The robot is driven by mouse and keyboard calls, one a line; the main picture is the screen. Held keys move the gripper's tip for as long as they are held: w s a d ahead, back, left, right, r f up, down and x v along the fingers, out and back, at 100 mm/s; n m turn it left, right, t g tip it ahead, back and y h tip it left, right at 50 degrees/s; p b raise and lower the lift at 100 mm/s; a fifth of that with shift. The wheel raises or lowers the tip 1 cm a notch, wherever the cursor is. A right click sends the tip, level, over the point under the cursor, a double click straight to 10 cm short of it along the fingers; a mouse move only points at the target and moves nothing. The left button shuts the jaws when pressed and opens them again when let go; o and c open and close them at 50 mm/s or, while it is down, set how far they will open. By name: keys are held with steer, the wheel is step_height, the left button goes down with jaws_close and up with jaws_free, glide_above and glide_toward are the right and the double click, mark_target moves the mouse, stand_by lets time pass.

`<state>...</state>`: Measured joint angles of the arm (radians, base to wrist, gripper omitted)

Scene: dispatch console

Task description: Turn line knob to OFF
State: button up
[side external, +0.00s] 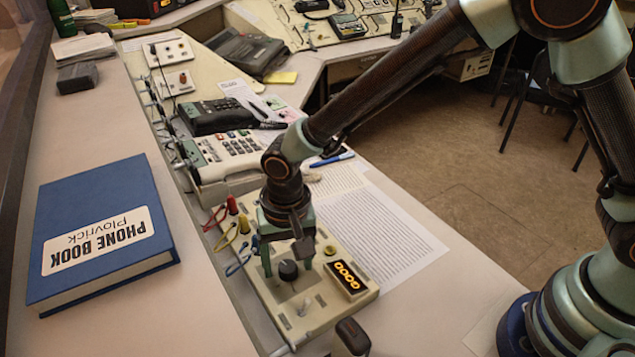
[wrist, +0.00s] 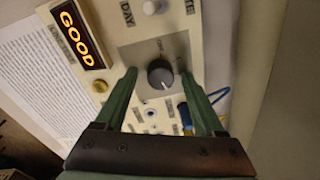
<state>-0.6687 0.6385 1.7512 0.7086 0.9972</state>
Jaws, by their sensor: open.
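The line knob is a round dark knob (side external: 288,270) on a cream control panel (side external: 330,312). In the wrist view the knob (wrist: 161,74) has a pale pointer mark, and small lettering around it is too blurred to read. My gripper (side external: 287,268) points down over the panel. In the wrist view my gripper (wrist: 158,75) is open, with one green finger on each side of the knob and visible gaps between. A lit display (wrist: 78,35) on the panel reads GOOD.
A small white knob (wrist: 151,7) and a yellow button (wrist: 98,86) are near the line knob. Red, yellow and blue cables (side external: 232,232) plug in behind. A blue phone book (side external: 100,230) lies left, a telephone (side external: 222,140) stands behind, and a printed sheet (side external: 375,220) lies right.

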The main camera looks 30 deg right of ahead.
jaws_close()
